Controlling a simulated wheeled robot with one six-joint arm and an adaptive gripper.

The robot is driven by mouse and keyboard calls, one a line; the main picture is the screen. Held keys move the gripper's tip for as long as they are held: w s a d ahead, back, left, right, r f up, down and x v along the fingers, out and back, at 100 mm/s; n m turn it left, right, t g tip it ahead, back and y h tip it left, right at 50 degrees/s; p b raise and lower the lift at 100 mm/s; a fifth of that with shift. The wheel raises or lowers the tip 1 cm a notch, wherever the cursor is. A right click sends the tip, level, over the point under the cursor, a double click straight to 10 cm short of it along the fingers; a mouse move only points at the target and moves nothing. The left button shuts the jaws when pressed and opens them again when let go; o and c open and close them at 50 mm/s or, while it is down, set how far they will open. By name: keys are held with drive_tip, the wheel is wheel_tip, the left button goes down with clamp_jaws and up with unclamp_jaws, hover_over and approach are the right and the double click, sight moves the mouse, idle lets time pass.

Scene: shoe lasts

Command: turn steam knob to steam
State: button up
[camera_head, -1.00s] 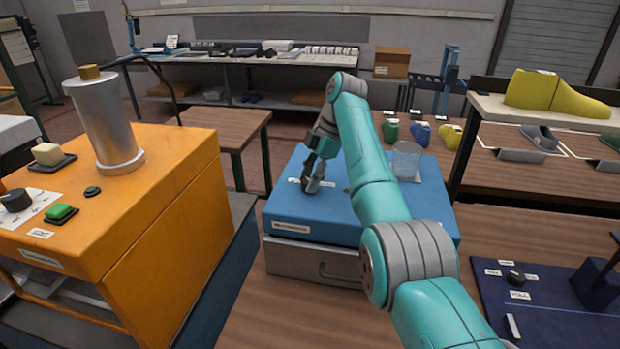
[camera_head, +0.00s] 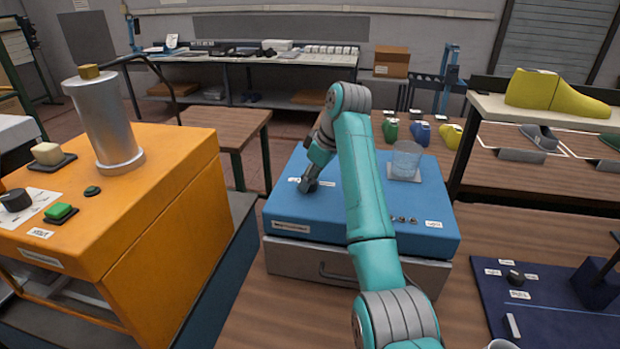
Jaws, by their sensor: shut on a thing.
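My gripper (camera_head: 309,186) points down onto the top of the blue box (camera_head: 360,217). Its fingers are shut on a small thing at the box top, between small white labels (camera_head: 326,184). The thing looks to be the steam knob, but the fingers hide it, so its pointer and setting cannot be read. The label words are too small to read.
A glass beaker (camera_head: 405,160) stands on the box's back right, with several small metal pieces (camera_head: 403,219) in front. An orange machine (camera_head: 160,215) with a black knob (camera_head: 15,200) stands left. A dark blue panel (camera_head: 550,305) lies right.

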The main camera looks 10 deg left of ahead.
drive_tip(key=m+t, duration=0.1)
drive_tip(key=m, duration=0.2)
drive_tip(key=shift+s+m+h, duration=0.1)
drive_tip(key=shift+m+h, duration=0.3)
drive_tip(key=shift+m+t+h, duration=0.5)
drive_tip(key=shift+m+t, duration=0.1)
drive_tip(key=shift+m, duration=1.2)
drive_tip(key=o, duration=1.1)
drive_tip(key=shift+o, duration=0.2)
